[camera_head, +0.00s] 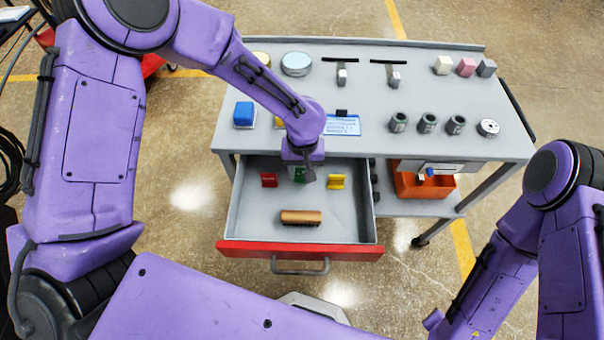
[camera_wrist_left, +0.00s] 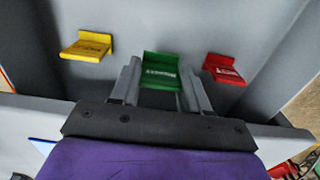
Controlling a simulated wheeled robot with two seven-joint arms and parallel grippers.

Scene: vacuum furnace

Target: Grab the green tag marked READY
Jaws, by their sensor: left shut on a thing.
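The green tag (camera_wrist_left: 161,71) is between the two fingers of my left gripper (camera_wrist_left: 158,88) in the left wrist view, and the gripper is shut on it. Its lettering is upside down and too small to read surely. In the head view the green tag (camera_head: 300,174) shows partly under my left gripper (camera_head: 303,176), inside the open drawer (camera_head: 340,232). A red tag (camera_head: 269,180) stands to its left and a yellow tag (camera_head: 336,182) to its right. My right arm is at the right edge, but its gripper does not show clearly.
A brown-handled brush-like item (camera_head: 301,217) lies at the drawer's front. The grey tabletop (camera_head: 420,80) above holds a blue block (camera_head: 244,114), a blue-and-white card (camera_head: 343,125) and several small cylinders. An orange bin (camera_head: 424,187) sits on the lower shelf at right.

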